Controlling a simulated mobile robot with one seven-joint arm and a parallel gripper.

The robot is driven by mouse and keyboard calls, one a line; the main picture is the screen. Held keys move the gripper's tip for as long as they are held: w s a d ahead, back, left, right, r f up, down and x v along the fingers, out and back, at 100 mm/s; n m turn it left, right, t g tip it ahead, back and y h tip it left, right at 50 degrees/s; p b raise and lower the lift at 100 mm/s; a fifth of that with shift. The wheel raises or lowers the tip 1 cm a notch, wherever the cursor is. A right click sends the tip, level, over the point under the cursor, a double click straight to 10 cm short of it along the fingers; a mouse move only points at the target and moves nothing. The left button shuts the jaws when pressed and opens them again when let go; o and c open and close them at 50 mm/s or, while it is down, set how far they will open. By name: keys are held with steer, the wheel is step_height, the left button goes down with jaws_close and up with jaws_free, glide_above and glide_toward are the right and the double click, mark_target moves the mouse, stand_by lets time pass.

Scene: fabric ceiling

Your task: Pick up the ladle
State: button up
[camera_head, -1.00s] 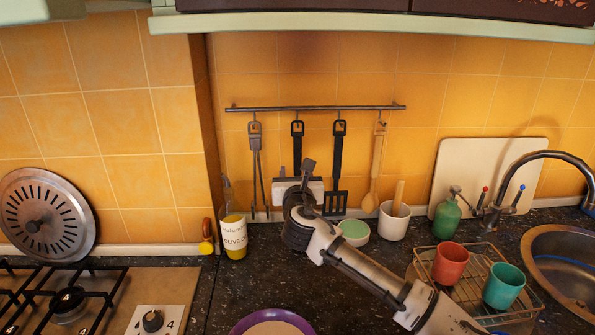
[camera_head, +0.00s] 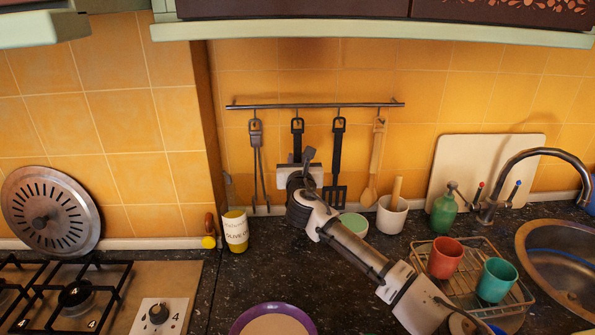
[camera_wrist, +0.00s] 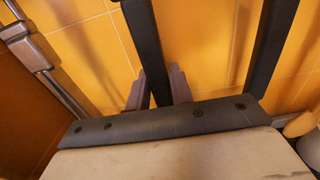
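Utensils hang from a rail on the tiled wall. A black-handled one (camera_head: 297,128) hangs second from the left. Its lower part is hidden behind my gripper, so I cannot tell if it is the ladle. No ladle bowl shows. My gripper (camera_wrist: 157,82) is raised in front of it. In the wrist view a dark handle (camera_wrist: 142,30) runs between the two fingers. I cannot tell whether they touch it. A second dark handle (camera_wrist: 272,40) is to the right, clear of the fingers.
Tongs (camera_head: 256,165), a black slotted turner (camera_head: 337,165) and a wooden spoon (camera_head: 376,160) hang from the rail (camera_head: 315,106). A dish rack (camera_head: 470,285) is at right.

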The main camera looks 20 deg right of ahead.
jaws_close()
steer(key=shift+r, duration=0.1)
